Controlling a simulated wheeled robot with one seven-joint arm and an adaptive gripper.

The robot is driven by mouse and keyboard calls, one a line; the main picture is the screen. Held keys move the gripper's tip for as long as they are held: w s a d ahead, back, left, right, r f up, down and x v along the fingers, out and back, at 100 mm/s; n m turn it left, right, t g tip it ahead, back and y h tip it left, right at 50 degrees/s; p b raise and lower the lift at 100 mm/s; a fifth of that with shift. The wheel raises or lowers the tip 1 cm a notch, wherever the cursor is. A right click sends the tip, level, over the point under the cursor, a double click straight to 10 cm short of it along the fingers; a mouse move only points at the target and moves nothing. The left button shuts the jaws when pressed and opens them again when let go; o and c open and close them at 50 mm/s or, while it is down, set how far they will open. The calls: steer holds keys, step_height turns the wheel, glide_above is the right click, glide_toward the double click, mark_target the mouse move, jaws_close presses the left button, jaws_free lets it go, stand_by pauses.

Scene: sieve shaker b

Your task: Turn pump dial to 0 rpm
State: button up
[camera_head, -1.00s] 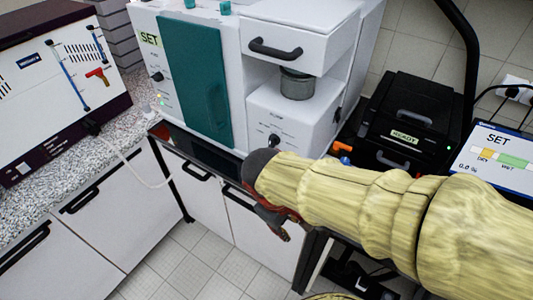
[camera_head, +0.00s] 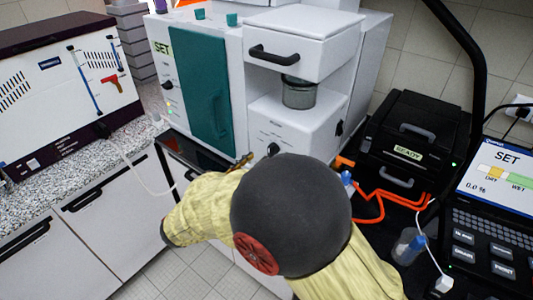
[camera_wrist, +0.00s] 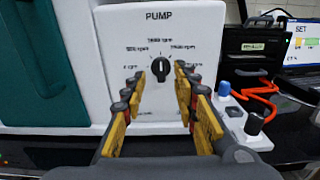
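The pump dial (camera_wrist: 160,68) is a black knob on the white front panel below the word PUMP. Its long grip stands about upright, toward the top label, which looks like 1000 rpm. The 0 rpm label (camera_wrist: 131,67) is at its left. In the head view the dial (camera_head: 272,149) shows just above my arm. My gripper (camera_wrist: 160,72) is open, with a yellow-padded finger on either side of the dial in the picture. Contact with the dial cannot be seen. In the head view my arm hides most of the gripper.
A teal door (camera_head: 200,90) is left of the pump panel, and a drawer with a black handle (camera_head: 285,55) is above it. Orange cables (camera_head: 380,205), a black READY box (camera_head: 412,130) and a SET screen (camera_head: 500,175) are at the right. A speckled counter (camera_head: 75,155) is at left.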

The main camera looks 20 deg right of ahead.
steer(key=b+x, duration=0.1)
steer(key=x, duration=0.5)
steer(key=shift+w+d+b, duration=0.2)
steer(key=shift+d+b, duration=0.05)
steer(key=shift+b, duration=0.1)
steer(key=shift+c, duration=1)
jaws_close()
